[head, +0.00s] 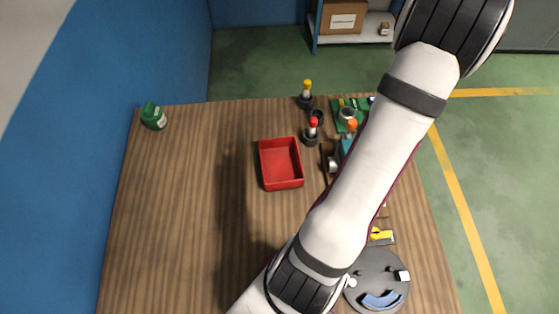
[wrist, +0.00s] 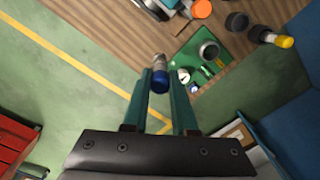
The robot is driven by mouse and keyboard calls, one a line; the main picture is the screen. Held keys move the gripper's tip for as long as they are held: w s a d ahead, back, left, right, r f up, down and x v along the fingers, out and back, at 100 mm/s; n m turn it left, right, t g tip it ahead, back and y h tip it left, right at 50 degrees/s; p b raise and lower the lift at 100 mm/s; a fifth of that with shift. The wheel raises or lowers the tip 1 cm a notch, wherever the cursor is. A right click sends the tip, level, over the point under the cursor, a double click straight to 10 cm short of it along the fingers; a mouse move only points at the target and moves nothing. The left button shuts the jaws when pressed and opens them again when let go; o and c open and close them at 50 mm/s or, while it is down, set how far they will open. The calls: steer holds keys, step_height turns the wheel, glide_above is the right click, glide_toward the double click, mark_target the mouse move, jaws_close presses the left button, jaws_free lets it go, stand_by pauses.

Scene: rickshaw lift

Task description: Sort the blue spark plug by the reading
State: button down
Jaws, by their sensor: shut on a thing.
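The blue spark plug (wrist: 158,78) is between the two green fingers of my gripper (wrist: 165,82) in the wrist view. Its blue end faces the camera and its metal part points away. My gripper is shut on it, above the table's edge. In the head view my arm hides the gripper. A yellow-topped plug (head: 307,87) and a red-topped plug (head: 313,123) stand upright in black holders. An empty black holder (wrist: 237,21) is beside the yellow plug. I cannot make out any reading.
A red bin (head: 281,165) sits mid-table, seemingly empty. A green board (wrist: 200,58) carries a round metal part and small pieces. A grey round plate (head: 366,290) holds a blue curved piece. A green bottle (head: 153,116) stands at the far left. The left table area is clear.

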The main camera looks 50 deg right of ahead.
steer(key=w+a+r+n, duration=0.35)
steer(key=w+a, duration=0.35)
steer(key=w, duration=0.4)
steer(key=w+a+r+n, duration=0.2)
steer(key=w+a+n, duration=0.4)
steer(key=w, duration=0.5)
steer(key=w+a+r+n, duration=0.2)
steer(key=w+a+n, duration=0.1)
steer(key=a, duration=0.8)
steer(key=w+a+r+n, duration=0.1)
steer(key=w+a+n, duration=0.3)
steer(key=a, duration=0.8)
steer(key=s+d+f+m, duration=1.2)
steer(key=s+d+m, duration=0.1)
steer(key=d+m, duration=0.25)
steer(key=shift+m, duration=0.5)
step_height(320, 180, down, 6)
steer(key=shift+s+a+r, duration=0.1)
